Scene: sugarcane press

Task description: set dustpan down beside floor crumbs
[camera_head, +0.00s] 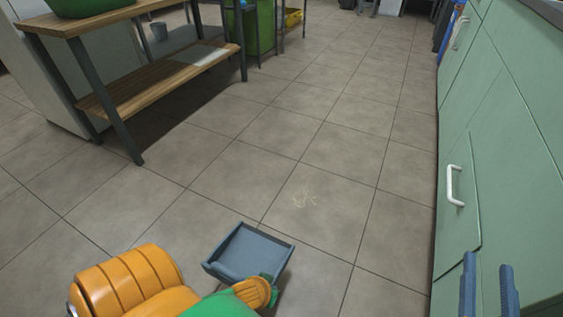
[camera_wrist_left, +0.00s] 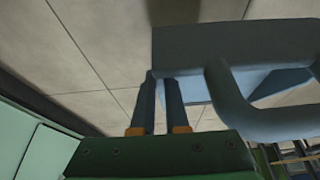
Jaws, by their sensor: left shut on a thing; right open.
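The blue-grey dustpan (camera_head: 250,251) is at the lower middle of the head view, its open tray facing up. Pale floor crumbs (camera_head: 304,199) lie on a tile beyond it, up and to the right. My left gripper (camera_wrist_left: 161,84) is shut on the dustpan, which also fills the upper right of the left wrist view (camera_wrist_left: 190,52) with its looped handle. My left arm hides most of that gripper in the head view. I cannot tell whether the dustpan touches the floor. My right gripper (camera_head: 487,285) is open and empty at the lower right, in front of the cabinets.
Green cabinets (camera_head: 500,130) with a white handle (camera_head: 455,186) line the right side. A wooden-shelved table (camera_head: 165,82) with dark legs stands at the upper left. A green bin (camera_head: 262,30) is behind it. The tiled floor around the crumbs is clear.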

